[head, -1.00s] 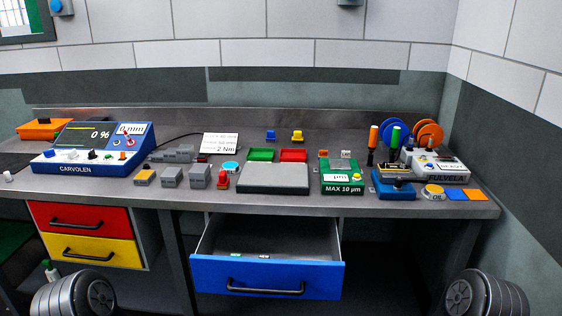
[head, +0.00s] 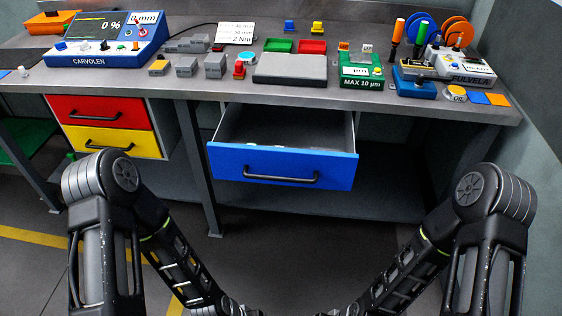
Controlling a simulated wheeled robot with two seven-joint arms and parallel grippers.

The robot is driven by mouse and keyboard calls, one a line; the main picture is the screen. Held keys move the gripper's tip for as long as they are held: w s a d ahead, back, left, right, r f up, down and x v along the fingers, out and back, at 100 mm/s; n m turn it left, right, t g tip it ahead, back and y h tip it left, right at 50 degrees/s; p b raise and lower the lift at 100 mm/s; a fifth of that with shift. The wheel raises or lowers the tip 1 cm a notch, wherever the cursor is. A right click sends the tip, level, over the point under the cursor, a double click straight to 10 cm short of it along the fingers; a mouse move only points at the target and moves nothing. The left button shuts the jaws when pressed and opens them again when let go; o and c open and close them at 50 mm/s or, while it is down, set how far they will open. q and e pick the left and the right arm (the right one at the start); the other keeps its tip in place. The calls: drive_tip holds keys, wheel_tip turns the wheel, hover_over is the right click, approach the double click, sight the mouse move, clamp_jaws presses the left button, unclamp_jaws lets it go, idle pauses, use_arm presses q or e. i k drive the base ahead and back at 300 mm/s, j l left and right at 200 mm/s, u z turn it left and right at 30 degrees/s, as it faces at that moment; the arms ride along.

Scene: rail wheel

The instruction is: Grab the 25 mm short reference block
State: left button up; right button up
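Several small grey blocks stand on the workbench (head: 330,92), left of its middle. In the front row are a block with a yellow-orange top (head: 159,68), a plain grey block (head: 186,66) and another plain grey block (head: 215,66). Longer, low grey pieces (head: 188,43) lie behind them. I cannot read any size marking, so I cannot tell which is the 25 mm short block. My two arms reach down to the bottom edge of the head view, well below the bench. Both grippers are outside the picture.
The blue drawer (head: 282,167) is open and juts out, with small pale items inside. A red knob (head: 239,70) stands right of the blocks, beside a grey plate (head: 290,69). The CARVOLEN console (head: 103,60) is left. Red (head: 100,111) and yellow drawers are shut.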

sight(159, 68)
drive_tip(key=j+z, duration=0.55)
drive_tip(key=z, duration=0.15)
drive_tip(key=j+z, duration=0.3)
drive_tip(key=k+j, duration=0.1)
drive_tip(key=j, duration=0.35)
drive_tip(key=j+z, duration=0.15)
drive_tip(key=j, duration=0.3)
drive_tip(key=k+j, duration=0.2)
drive_tip(key=j, duration=0.25)
drive_tip(key=k+j+z, duration=0.15)
drive_tip(key=j, duration=0.75)
drive_tip(key=k+z, duration=0.05)
